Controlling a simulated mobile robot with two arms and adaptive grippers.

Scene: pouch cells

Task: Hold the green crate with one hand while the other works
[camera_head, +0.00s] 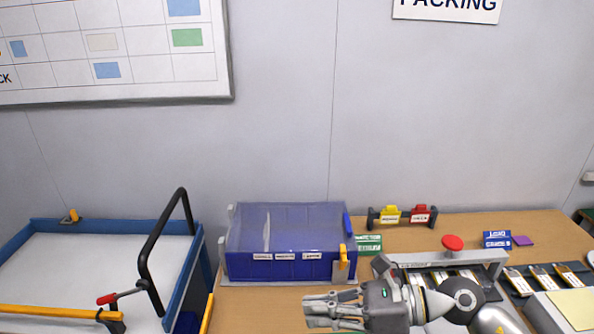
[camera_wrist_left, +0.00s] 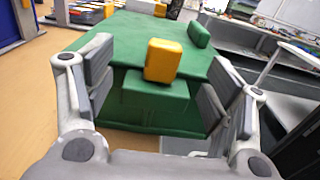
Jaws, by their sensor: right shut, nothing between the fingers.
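In the left wrist view a large green body, which I take to be the green crate (camera_wrist_left: 135,35), lies ahead of my left gripper (camera_wrist_left: 158,88). A block-shaped green part (camera_wrist_left: 155,100) juts toward me between the fingers, with a yellow block (camera_wrist_left: 163,60) on it. The left fingers stand wide apart on either side, and I see no clear contact. My left gripper and the green crate do not show in the head view. There my right gripper (camera_head: 325,310) is shut and empty, pointing left in front of the blue bin.
A blue bin with a clear lid (camera_head: 290,240) stands on the wooden table (camera_head: 250,305). Behind my right arm are a grey frame (camera_head: 490,262) and a red button (camera_head: 453,242). A blue-edged cart with a black handle (camera_head: 160,250) stands at left.

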